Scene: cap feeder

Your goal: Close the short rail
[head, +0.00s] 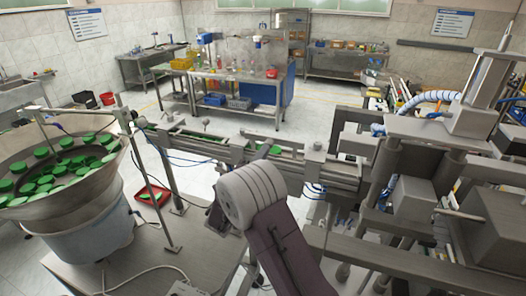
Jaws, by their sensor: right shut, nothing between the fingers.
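The feed track (208,148) runs from the bowl feeder on the left to the machine on the right, with green caps (275,149) lying in it. Metal rails and brackets line the track. I cannot tell which piece is the short rail or whether it stands open. My right arm comes up from the bottom middle, and its thick grey wrist covers part of the track's near side. My left gripper is out of view.
The bowl feeder (62,190) full of green caps stands at the left. A red tray (152,197) with green caps lies below the track. The large machine (430,190) fills the right side. Workbenches (228,90) stand farther back, with open floor between.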

